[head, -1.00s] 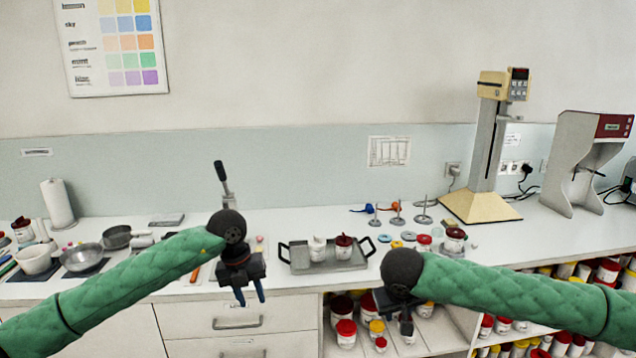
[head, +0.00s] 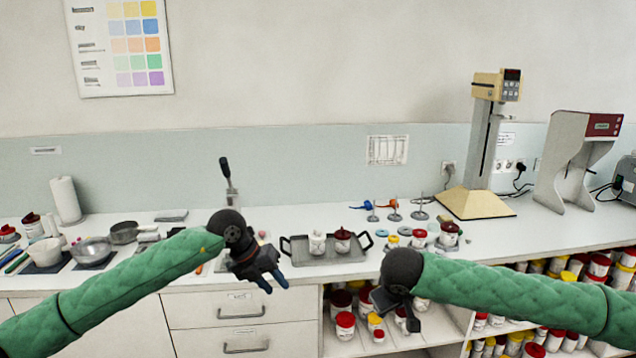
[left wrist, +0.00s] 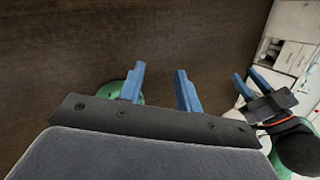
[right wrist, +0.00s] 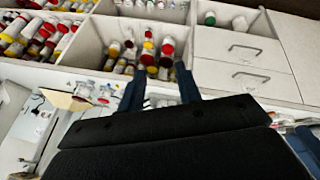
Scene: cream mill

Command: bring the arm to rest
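My left gripper (head: 276,283) hangs in front of the drawers, below the counter's front edge. In the left wrist view its two blue fingers (left wrist: 158,90) stand apart with nothing between them, over dark floor. My right gripper (head: 400,318) hangs in front of the open shelf; its fingers are partly hidden in the head view. In the right wrist view its fingers (right wrist: 160,90) are spread with a gap and hold nothing. Both arms have green padded sleeves.
A grey tray (head: 300,262) with two jars stands on the white counter (head: 540,238). Bowls stand at left, a stand mixer (head: 484,150) and a grey machine (head: 562,170) at right. Shelves below hold many jars.

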